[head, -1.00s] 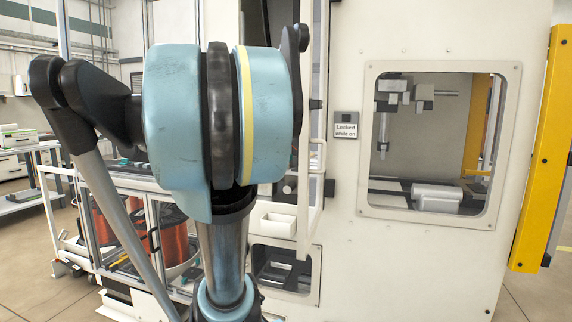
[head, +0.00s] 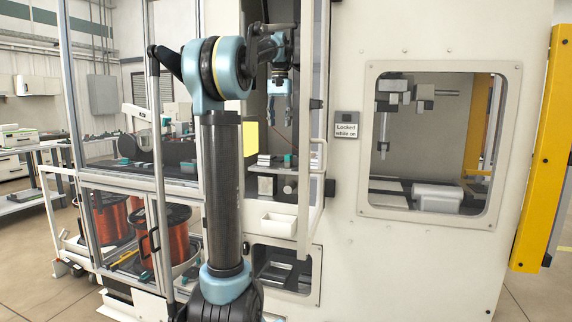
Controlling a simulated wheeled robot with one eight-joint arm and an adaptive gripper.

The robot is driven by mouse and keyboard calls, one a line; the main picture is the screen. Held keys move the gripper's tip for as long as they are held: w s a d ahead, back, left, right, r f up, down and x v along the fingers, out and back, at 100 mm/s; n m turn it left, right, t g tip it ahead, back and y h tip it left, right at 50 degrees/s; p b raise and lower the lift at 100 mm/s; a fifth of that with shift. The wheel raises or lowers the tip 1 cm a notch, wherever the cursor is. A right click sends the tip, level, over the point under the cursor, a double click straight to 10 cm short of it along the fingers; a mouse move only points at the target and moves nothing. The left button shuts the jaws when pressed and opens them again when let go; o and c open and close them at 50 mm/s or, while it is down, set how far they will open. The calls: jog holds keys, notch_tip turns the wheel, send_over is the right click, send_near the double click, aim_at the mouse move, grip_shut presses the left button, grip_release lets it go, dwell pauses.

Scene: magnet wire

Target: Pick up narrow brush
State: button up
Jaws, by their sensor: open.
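My gripper (head: 280,118) hangs with its fingers pointing down in the open doorway of the white machine. Its two fingers are apart and nothing shows between them. Below it are small grey blocks and teal pieces (head: 288,161) on a ledge inside the machine. I cannot make out a narrow brush in this view. My arm hides part of the area left of the doorway.
The machine's open door frame (head: 313,190) stands just right of my gripper. A white bin (head: 278,225) is mounted below the opening. Copper wire spools (head: 168,238) sit behind glass at the left. A yellow post (head: 546,140) stands far right.

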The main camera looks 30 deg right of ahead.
jog(key=r, duration=0.1)
send_over(289, 155)
jog(key=shift+m, duration=0.4)
jog(key=f, duration=1.7)
jog(key=shift+w+d, duration=0.1)
jog(key=shift+w, duration=0.2)
jog(key=shift+c, duration=0.5)
jog(key=shift+r, duration=0.1)
grip_shut()
